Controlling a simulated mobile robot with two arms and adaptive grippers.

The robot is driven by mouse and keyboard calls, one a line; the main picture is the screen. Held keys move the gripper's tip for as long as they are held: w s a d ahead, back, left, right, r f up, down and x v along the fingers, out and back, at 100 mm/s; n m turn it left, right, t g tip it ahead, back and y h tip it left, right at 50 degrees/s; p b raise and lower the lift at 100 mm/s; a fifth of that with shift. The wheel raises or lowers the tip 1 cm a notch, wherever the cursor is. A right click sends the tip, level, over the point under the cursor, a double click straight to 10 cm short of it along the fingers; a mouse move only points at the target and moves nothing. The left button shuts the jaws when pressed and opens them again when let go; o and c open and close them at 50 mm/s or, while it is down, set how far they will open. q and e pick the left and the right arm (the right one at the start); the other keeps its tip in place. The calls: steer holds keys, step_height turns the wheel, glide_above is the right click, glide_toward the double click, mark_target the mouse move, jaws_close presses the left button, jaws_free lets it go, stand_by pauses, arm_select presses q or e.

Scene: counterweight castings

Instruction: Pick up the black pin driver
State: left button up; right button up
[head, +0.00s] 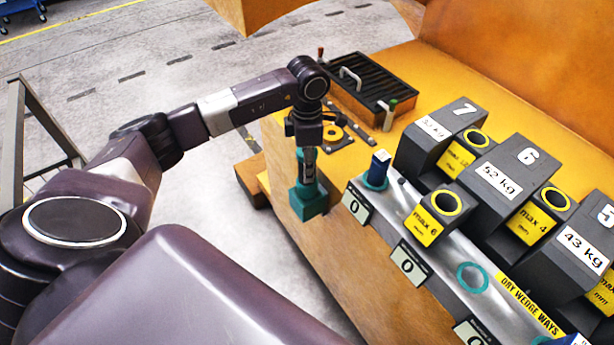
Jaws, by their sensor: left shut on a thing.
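My left gripper (306,142) points down at the near left end of the orange bench. It is shut on a slim dark tool, which I take to be the black pin driver (309,168); the fingers hide its upper part. Its lower end is at a teal block-shaped holder (308,202) by the bench's wooden side. I cannot tell how deep it sits in the holder. My right gripper is not in view.
Dark castings numbered 7 (436,130), 6 (510,165) and 5 (590,230) stand right of the gripper. A blue pin (380,165) stands in a teal ring on the metal rail. A black slatted tray (372,80) lies behind.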

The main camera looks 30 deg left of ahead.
arm_select(q)
jaws_close()
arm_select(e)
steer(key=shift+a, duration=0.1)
arm_select(q)
steer(key=shift+w+r, duration=0.1)
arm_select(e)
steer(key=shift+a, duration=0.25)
